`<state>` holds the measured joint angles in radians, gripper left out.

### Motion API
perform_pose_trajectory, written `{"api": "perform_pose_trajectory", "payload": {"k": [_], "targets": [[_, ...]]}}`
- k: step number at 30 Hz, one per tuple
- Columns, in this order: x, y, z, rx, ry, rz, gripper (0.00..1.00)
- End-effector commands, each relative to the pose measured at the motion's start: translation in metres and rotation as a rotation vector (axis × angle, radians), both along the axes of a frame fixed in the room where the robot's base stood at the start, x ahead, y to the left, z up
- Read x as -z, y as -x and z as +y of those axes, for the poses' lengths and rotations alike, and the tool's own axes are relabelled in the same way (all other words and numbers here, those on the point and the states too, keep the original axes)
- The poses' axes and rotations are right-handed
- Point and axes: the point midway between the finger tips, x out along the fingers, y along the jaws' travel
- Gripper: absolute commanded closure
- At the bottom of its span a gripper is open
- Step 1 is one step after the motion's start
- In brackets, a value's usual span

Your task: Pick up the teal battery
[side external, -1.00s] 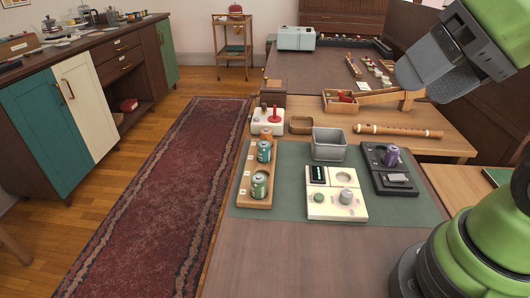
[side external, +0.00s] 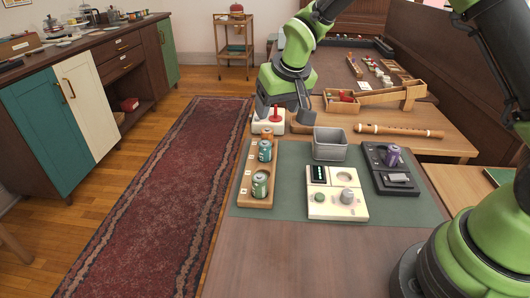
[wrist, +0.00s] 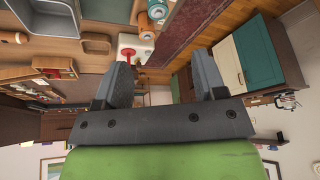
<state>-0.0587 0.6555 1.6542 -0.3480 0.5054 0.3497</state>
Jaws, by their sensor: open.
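The teal battery (side external: 265,151) stands upright in the wooden rack (side external: 247,190) at the left of the green mat. In the wrist view the teal battery (wrist: 158,9) shows at the top edge, next to the orange one (wrist: 147,26). My gripper (side external: 290,110) is open and empty, above and behind the rack, near the joystick box. Its two fingers (wrist: 163,74) show apart in the wrist view, with nothing between them.
A white box with a red joystick (side external: 268,127) stands behind the rack. A grey bin (side external: 329,147), a cream device (side external: 330,208) and a dark device (side external: 400,187) with a purple battery (side external: 393,156) stand to the right. A wooden flute (side external: 398,131) lies behind them.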

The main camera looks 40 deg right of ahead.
Motion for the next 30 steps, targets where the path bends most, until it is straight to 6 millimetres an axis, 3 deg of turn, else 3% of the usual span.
{"api": "perform_pose_trajectory", "payload": {"k": [1,3,12,30], "targets": [[0.017,-0.006,0.001,-0.009,0.007,0.014,0.36],[0.032,-0.012,0.002,-0.017,0.015,0.021,0.36],[0.071,-0.026,-0.001,-0.024,0.022,0.029,0.36],[0.132,-0.053,-0.012,-0.024,0.02,0.027,0.36]]}}
